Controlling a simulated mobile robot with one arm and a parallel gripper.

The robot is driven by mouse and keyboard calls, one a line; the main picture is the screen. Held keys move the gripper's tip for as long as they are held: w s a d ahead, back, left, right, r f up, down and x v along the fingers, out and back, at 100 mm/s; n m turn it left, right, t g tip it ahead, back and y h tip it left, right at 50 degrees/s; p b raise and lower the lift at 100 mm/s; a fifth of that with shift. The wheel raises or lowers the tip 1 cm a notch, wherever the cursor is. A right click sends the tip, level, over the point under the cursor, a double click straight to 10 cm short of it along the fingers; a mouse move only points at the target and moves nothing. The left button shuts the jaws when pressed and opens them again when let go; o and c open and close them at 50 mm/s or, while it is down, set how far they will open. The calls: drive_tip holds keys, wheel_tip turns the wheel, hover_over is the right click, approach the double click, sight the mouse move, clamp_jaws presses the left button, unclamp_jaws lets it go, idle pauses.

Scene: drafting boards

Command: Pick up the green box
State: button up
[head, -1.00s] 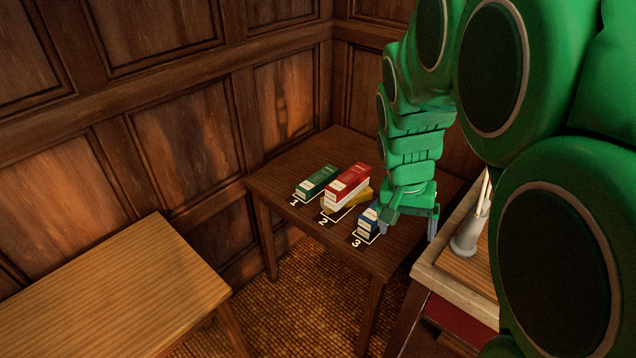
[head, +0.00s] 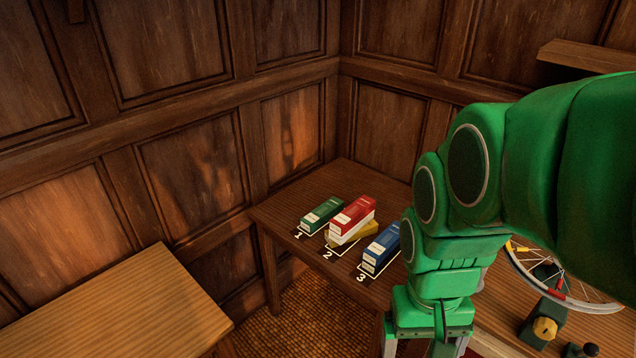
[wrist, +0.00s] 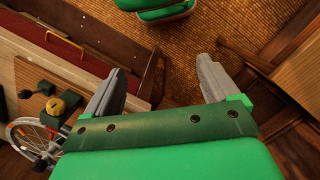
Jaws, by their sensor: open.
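The green box (head: 321,215), with a pale label, lies at mark 1 on the dark wooden table in the head view. A red and white box (head: 351,219) lies to its right, on top of a yellow box (head: 362,233) at mark 2. A blue box (head: 381,247) lies at mark 3. My gripper (head: 428,347) is at the bottom edge, to the right of and nearer than the boxes, well apart from the green box. No box shows there.
The dark table (head: 290,210) stands in a panelled corner. A lighter wooden table (head: 110,310) stands at the left, with a floor gap between. At the right, a bench holds a spoked wheel (head: 570,302) and a clamp with a yellow knob (head: 544,328). A shelf (head: 590,56) juts from the wall.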

drive_tip(key=w+d+r+m+t+h, duration=0.1)
drive_tip(key=w+d+r+m+h, duration=0.1)
drive_tip(key=w, duration=2.1)
drive_tip(key=m+t+h, duration=0.1)
drive_tip(key=m+t, duration=0.3)
drive_tip(key=m, duration=0.2)
hover_over(322, 210)
drive_tip(key=s+a, duration=0.2)
wheel_tip(322, 210, down, 28)
drive_tip(key=shift+s+d+f, duration=0.1)
drive_tip(key=shift+s+d, duration=0.05)
drive_tip(key=shift+w+f, duration=0.25)
drive_tip(key=shift+f, duration=0.15)
drive_tip(key=shift+x, duration=3.7)
drive_tip(key=shift+s, duration=0.1)
